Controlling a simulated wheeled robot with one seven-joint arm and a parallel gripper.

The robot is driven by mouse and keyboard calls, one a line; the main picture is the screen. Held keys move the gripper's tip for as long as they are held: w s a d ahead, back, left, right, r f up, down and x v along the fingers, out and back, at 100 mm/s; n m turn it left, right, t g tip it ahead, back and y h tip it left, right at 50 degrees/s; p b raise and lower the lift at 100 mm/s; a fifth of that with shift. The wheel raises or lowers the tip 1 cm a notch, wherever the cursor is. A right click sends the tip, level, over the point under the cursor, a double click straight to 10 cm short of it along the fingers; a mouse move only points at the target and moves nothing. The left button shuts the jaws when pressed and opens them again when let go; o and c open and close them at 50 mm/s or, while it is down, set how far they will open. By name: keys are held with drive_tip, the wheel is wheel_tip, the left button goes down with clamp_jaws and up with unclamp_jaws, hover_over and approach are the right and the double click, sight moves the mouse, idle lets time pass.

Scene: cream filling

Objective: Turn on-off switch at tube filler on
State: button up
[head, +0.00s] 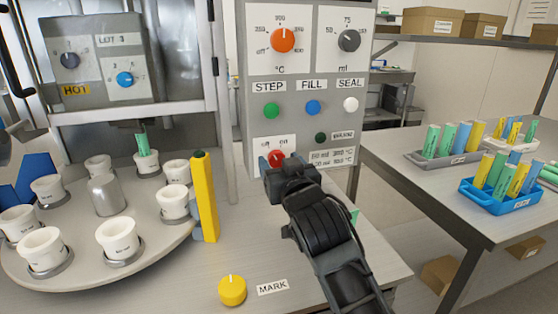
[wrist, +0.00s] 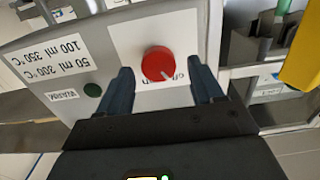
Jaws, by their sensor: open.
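The on-off switch is a red round knob (head: 277,157) low on the grey control panel (head: 255,205) of the tube filler, with small "off" and "on" lettering above it in the head view. In the wrist view, upside down, the red knob (wrist: 157,63) sits between my two open fingers, with a gap on each side. Its white mark points to the lower right, toward what seems the "off" lettering. My gripper (head: 278,163) is in front of the switch in the head view; it also shows in the wrist view (wrist: 163,85), empty.
Green (head: 272,110), blue (head: 313,108) and white (head: 351,105) buttons sit above the switch, with a dark green lamp (head: 320,137) at its right. A yellow post (head: 205,200) and a round table (head: 150,235) of white cups stand left. A yellow knob (head: 232,290) lies in front.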

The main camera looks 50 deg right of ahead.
drive_tip(key=shift+w+d, duration=0.25)
drive_tip(key=shift+w, duration=0.05)
drive_tip(key=shift+c, duration=0.3)
drive_tip(key=c, duration=1)
drive_tip(key=shift+o, duration=0.2)
drive_tip(key=shift+f+m, duration=0.1)
drive_tip(key=shift+m, duration=0.3)
drive_tip(key=m+b, duration=0.3)
drive_tip(key=m, duration=0.2)
drive_tip(key=shift+f+m, duration=0.1)
drive_tip(key=shift+m, duration=0.2)
drive_tip(key=m+b, duration=0.3)
drive_tip(key=m, duration=0.2)
drive_tip(key=shift+s+d, duration=0.1)
drive_tip(key=shift+d, duration=0.05)
drive_tip(key=shift+m, duration=0.4)
